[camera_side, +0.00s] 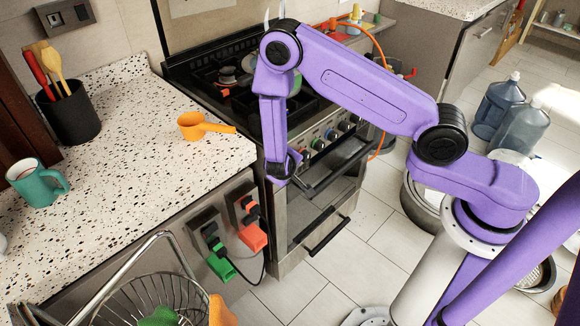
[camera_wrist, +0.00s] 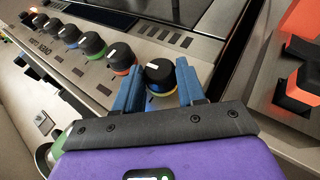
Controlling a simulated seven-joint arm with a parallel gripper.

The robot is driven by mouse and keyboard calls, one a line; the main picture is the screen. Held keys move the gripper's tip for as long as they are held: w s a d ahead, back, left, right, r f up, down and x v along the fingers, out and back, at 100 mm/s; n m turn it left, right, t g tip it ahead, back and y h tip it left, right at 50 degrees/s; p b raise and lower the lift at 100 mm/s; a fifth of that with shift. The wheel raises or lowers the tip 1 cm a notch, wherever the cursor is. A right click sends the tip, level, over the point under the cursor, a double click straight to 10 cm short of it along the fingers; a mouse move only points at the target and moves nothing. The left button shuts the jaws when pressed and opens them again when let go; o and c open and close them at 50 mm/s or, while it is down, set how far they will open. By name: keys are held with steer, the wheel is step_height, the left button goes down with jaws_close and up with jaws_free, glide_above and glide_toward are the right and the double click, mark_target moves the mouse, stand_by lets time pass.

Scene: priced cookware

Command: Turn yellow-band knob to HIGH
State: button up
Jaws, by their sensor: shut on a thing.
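The yellow-band knob (camera_wrist: 160,73) is black on top with a white mark, and a bit of yellow shows low on its band. It sits at the near end of the knob row on the stove's front panel in the wrist view. My gripper (camera_wrist: 158,74) has its two blue fingers on either side of this knob, shut on it. The white mark lies on the upper left part of the knob's top. In the side view my gripper (camera_side: 283,172) is at the left end of the stove front and hides this knob. I cannot read a HIGH label.
A red-band knob (camera_wrist: 121,57) stands close beside the left finger, with a green-band knob (camera_wrist: 92,45) and several more beyond. The stove (camera_side: 320,215) has bar handles below. An orange plug (camera_side: 252,238) hangs on the cabinet to the left.

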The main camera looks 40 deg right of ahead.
steer(key=h, duration=0.3)
steer(key=n+h, duration=0.1)
steer(key=shift+a+f+t, duration=0.25)
steer(key=shift+f+t, duration=0.05)
steer(key=shift+h, duration=0.4)
steer(key=shift+w, duration=0.1)
steer(key=o, duration=0.8)
steer(key=v, duration=1.7)
steer(key=shift+s+a, duration=0.15)
steer(key=shift+s, duration=0.05)
